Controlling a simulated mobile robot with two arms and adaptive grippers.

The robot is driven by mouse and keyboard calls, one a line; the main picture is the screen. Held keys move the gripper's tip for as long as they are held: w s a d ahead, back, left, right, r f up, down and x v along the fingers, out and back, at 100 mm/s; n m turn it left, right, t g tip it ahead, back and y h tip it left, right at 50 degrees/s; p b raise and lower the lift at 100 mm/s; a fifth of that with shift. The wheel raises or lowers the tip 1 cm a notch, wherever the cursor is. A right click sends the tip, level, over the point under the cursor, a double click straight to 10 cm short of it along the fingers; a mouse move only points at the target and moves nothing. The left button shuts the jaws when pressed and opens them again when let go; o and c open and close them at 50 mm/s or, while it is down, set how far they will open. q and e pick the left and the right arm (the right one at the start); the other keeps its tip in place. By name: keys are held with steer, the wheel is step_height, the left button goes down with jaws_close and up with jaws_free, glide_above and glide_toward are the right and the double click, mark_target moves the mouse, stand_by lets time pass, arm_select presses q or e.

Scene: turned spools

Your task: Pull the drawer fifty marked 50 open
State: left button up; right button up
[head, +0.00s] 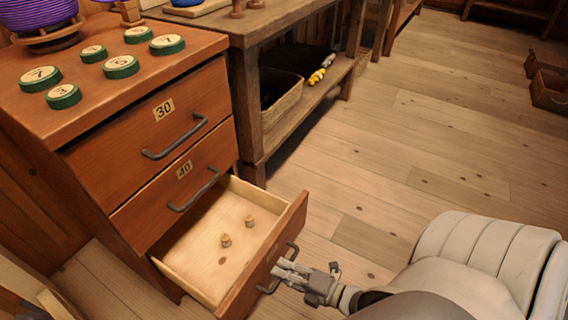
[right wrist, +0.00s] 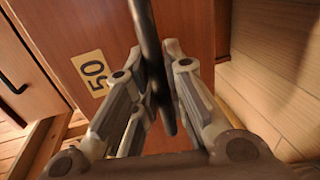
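The drawer marked 50 (head: 272,257) is the lowest drawer of the wooden cabinet and stands well out from it, its inside showing. Its 50 label (right wrist: 92,73) shows in the right wrist view. Its dark bar handle (right wrist: 152,45) runs between the fingers of my right gripper (right wrist: 158,75), which look closed around it. In the head view, my right gripper (head: 284,270) is at this handle, in front of the drawer. Two small turned wooden pieces, one a spool (head: 249,221) and one beside it (head: 226,240), stand inside the drawer. My left gripper is not in view.
Above are the shut drawers marked 30 (head: 157,120) and 40 (head: 185,180). Green numbered discs (head: 122,67) and a purple spool lie on the cabinet top (head: 90,100). A workbench (head: 246,100) with a lower shelf stands beside it.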

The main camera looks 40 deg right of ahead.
steer(key=o, duration=0.4)
steer(key=shift+c, duration=0.2)
steer(key=v, duration=1.2)
steer(key=shift+s, duration=0.1)
